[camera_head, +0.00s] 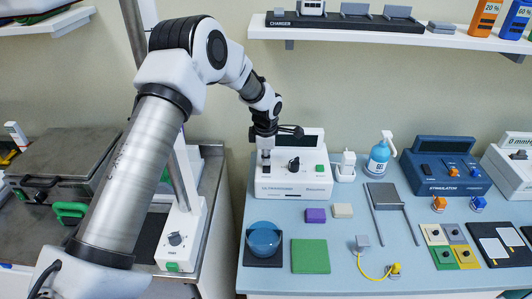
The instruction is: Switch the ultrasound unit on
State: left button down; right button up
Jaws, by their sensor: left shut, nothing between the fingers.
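The ultrasound unit (302,186) is a white box at the back left of the blue table, its front lettered "ULTRASONIC". A black knob (294,165) sits mid-panel and a small green button (319,168) sits to its right. My left gripper (266,155) points down at the left part of the unit's panel. It is shut with nothing in it. It covers part of the panel and the display behind, so I cannot tell whether it touches the unit or what position any switch there has. My right gripper is out of view.
An ultrasound head in a white holder (345,170) and a blue pump bottle (379,158) stand right of the unit. A blue stimulator (445,170) is further right. Purple (315,215) and cream blocks lie in front. A loaded shelf (390,32) hangs above.

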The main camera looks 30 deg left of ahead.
pick_arm(q)
jog(key=shift+w+f, duration=0.15)
jog(key=shift+f, duration=0.1)
jog(key=shift+s+d+r+p, duration=0.1)
jog(key=shift+s+d+p, duration=0.25)
jog(key=shift+s, duration=0.35)
jog(key=shift+w+r, duration=0.1)
